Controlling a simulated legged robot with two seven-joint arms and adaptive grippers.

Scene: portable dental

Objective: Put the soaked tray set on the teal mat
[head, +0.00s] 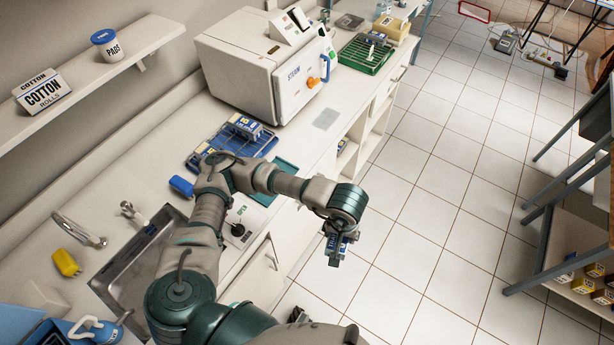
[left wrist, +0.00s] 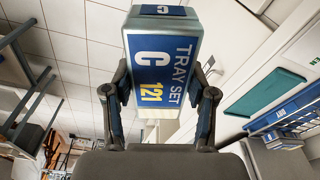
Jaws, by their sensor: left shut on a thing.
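My left gripper (head: 338,240) is shut on a blue-and-grey tray set (head: 335,250) and holds it over the floor, out past the counter's front edge. In the left wrist view the tray set (left wrist: 160,70) is labelled "TRAY SET C 121" and sits between the two fingers of the left gripper (left wrist: 160,100). I cannot tell whether it is wet. The teal mat (head: 284,172) lies on the counter, partly behind my arm. It also shows at the right in the left wrist view (left wrist: 262,92), apart from the held set.
A blue rack (head: 262,148) with tray sets (head: 244,126) stands beyond the mat. A white steriliser (head: 250,65) and a green rack (head: 366,55) are farther back. The sink (head: 130,265) is at left. A metal-framed shelf unit (head: 560,230) stands at right; the floor between is clear.

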